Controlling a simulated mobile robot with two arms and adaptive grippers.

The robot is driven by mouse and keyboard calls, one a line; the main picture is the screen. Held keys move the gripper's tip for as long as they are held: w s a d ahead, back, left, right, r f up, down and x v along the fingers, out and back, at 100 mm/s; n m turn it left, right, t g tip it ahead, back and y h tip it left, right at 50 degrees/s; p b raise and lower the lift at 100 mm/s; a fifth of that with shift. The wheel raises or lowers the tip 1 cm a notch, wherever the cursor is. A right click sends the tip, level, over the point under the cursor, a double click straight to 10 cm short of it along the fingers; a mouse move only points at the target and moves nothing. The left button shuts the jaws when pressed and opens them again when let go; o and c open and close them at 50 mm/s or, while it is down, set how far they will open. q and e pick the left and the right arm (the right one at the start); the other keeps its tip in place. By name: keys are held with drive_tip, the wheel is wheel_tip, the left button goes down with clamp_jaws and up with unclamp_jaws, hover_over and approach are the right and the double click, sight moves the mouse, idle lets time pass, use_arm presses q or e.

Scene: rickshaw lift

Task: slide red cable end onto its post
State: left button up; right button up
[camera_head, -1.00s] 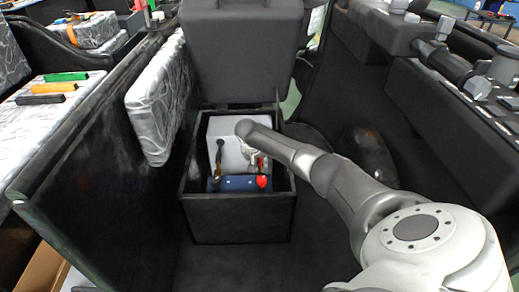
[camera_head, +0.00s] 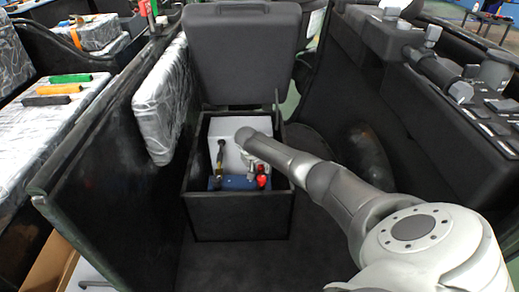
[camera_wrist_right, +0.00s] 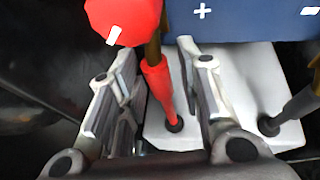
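In the right wrist view, the red cable end (camera_wrist_right: 160,85) is a red sleeve rising from a dark grommet in the white casing, with a brownish upper part running behind a red round cap (camera_wrist_right: 122,18). My right gripper (camera_wrist_right: 165,80) has its fingers apart, one on each side of the red sleeve; contact with the right finger is unclear. The blue battery (camera_wrist_right: 245,22) bears a plus and a minus mark. In the head view, my right gripper (camera_head: 249,160) is inside the box, partly hidden by its arm. The post is not clearly visible. My left gripper is not in view.
A black open box (camera_head: 240,218) holds the white casing (camera_head: 228,128) and battery, with its lid (camera_head: 243,50) raised behind. A black cable (camera_head: 220,152) stands at the left inside. Black side panels and a silver-patterned pad (camera_head: 160,105) flank the box closely.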

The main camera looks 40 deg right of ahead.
drive_tip(key=shift+o, duration=0.2)
drive_tip(key=shift+d+r, duration=0.15)
drive_tip(key=shift+d, duration=0.05)
drive_tip(key=shift+r, duration=0.1)
drive_tip(key=shift+a+r, duration=0.25)
drive_tip(key=shift+r, duration=0.3)
drive_tip(key=v, duration=1)
drive_tip(key=shift+s+a+r, duration=0.15)
drive_tip(key=shift+a+r, duration=0.05)
drive_tip(key=shift+a, duration=0.05)
